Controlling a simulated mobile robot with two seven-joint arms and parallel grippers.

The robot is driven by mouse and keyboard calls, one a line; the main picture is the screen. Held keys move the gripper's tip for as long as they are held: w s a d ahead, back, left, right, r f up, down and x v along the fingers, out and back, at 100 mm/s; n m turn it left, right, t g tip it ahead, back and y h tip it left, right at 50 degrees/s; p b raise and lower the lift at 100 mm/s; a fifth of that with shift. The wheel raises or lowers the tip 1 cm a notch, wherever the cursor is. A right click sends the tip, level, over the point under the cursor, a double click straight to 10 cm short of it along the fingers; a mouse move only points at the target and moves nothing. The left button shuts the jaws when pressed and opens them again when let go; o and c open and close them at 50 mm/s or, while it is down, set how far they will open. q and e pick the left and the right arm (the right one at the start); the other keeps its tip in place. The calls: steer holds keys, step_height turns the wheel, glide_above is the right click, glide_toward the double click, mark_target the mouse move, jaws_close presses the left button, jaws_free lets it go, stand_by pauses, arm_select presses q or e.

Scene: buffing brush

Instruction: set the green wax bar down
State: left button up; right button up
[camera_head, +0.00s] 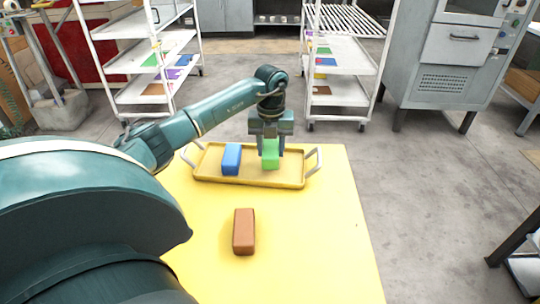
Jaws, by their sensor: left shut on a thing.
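The green wax bar (270,160) is upright between the fingers of my left gripper (270,142), which is shut on it. The bar is over the right half of a yellow tray (215,178) with white handles. I cannot tell whether its lower end touches the tray floor. A blue bar (231,159) stands in the tray to the left, apart from the green one. My right gripper is not in view.
A brown bar (244,232) lies on the yellow table (310,240) in front of the tray. The table is clear around it. White shelf racks (345,85) and a grey cabinet (440,70) stand behind on the floor.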

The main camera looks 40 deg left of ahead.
arm_select(q)
step_height(320, 180, down, 3)
steer(key=shift+r, duration=0.1)
steer(key=shift+f, duration=0.2)
steer(key=o, duration=0.6)
steer(key=shift+f, duration=0.1)
steer(key=o, duration=0.5)
steer(key=shift+c, duration=0.2)
